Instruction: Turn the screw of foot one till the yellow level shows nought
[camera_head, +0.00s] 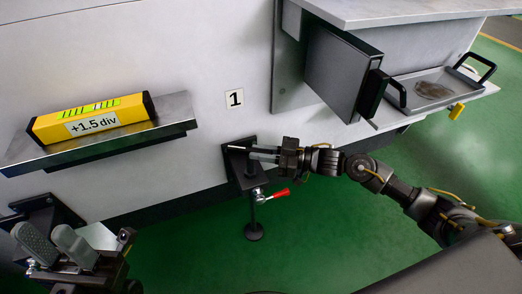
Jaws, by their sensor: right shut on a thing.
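The yellow level (92,119) lies on a grey ledge at the left, and its label reads +1.5 div. Foot one (254,230) stands below the plate marked 1, with its round pad near the green floor. Its screw (251,168) rises through a dark bracket on the machine wall. My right gripper (262,153) comes in from the right at the top of this screw and is shut on it; the fingers hide part of the screw head. My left gripper (55,243) is at the lower left, its two grey fingers apart and empty, away from the foot.
A red-handled lever (279,193) sticks out right of the foot, just under my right gripper. Another dark bracket (45,213) sits beside my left gripper. Green floor is clear below.

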